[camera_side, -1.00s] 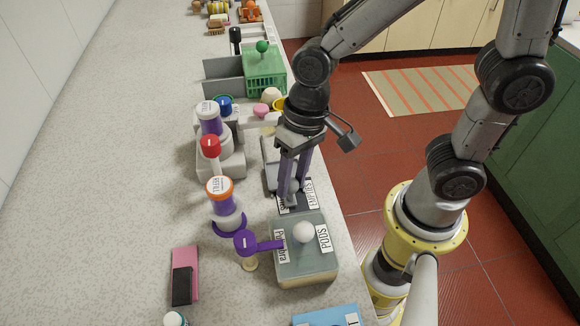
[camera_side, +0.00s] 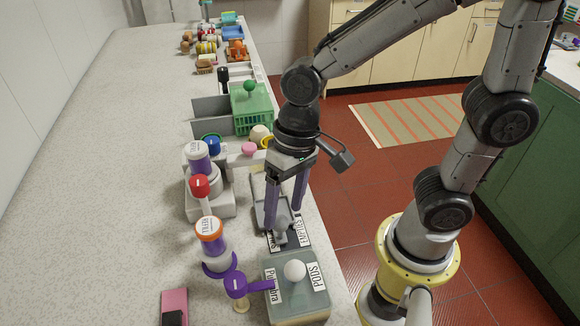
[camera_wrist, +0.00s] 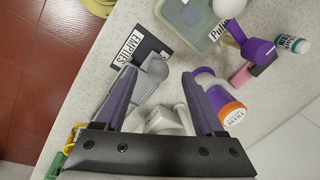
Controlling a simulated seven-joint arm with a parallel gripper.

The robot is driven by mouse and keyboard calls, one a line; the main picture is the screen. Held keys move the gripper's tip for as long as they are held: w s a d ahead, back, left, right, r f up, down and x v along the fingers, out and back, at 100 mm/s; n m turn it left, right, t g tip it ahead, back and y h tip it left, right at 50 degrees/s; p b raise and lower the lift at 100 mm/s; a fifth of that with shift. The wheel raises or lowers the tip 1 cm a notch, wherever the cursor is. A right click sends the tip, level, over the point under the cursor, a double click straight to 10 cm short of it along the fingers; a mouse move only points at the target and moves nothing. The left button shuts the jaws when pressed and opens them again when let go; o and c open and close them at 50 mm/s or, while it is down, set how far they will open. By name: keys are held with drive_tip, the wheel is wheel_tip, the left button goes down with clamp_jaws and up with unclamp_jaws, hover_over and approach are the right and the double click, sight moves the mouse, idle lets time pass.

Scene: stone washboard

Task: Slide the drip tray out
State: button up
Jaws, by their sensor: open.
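The grey drip tray (camera_side: 259,191) lies on the counter near its right edge, in front of the grey and white machine (camera_side: 207,202). A rounded grey knob or handle shows at its near end; in the wrist view that end (camera_wrist: 155,68) sits between my fingers. My gripper (camera_side: 285,224) points down over this near end, its two purple-grey fingers apart, one on each side. It also shows in the wrist view (camera_wrist: 160,74). I cannot tell whether either finger touches the tray. The fingers hide part of it.
A dark mat labelled Empties (camera_side: 301,236) lies just before the tray. A lidded Pods box (camera_side: 305,292) with a white knob stands nearer. A purple-handled tool (camera_side: 236,285) and an orange-rimmed refill canister (camera_side: 211,240) stand left. A green crate (camera_side: 252,108) is behind.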

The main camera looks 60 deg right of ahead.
wheel_tip(320, 180, up, 11)
drive_tip(key=d, duration=0.2)
drive_tip(key=shift+s+f, duration=0.2)
drive_tip(key=s+d+f+n+t+h, duration=0.2)
drive_tip(key=s+d+t, duration=0.3)
drive_tip(key=d, duration=0.7)
drive_tip(key=shift+s+d, duration=0.2)
drive_tip(key=shift+s, duration=0.5)
